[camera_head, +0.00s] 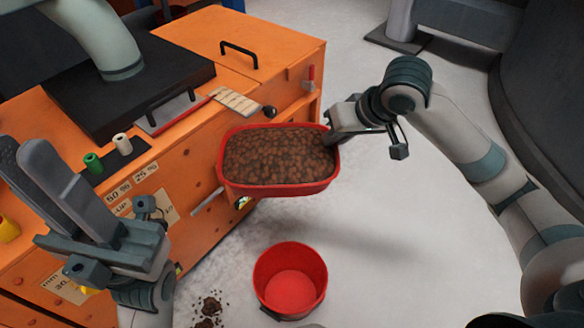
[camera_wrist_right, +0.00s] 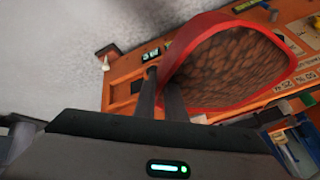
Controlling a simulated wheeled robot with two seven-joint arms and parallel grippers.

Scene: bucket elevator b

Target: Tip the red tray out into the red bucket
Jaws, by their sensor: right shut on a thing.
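The red tray (camera_head: 277,189) is filled with brown lumpy material (camera_head: 278,156) and looks roughly level beside the orange machine. My right gripper (camera_head: 331,138) is shut on the tray's right end. In the right wrist view the gripper's fingers (camera_wrist_right: 160,95) grip the wall of the red tray (camera_wrist_right: 190,40), with the brown material (camera_wrist_right: 232,65) inside. The red bucket (camera_head: 290,280) stands on the floor below and in front of the tray; its visible inside is empty. My left gripper (camera_head: 50,185) is at the left, with its two fingers close together; its gap is unclear.
The orange machine (camera_head: 190,190) fills the left, with a black handle (camera_head: 239,54), a black-knobbed lever (camera_head: 268,111) and green and white knobs on top. A small dark spill (camera_head: 207,308) lies on the floor left of the bucket.

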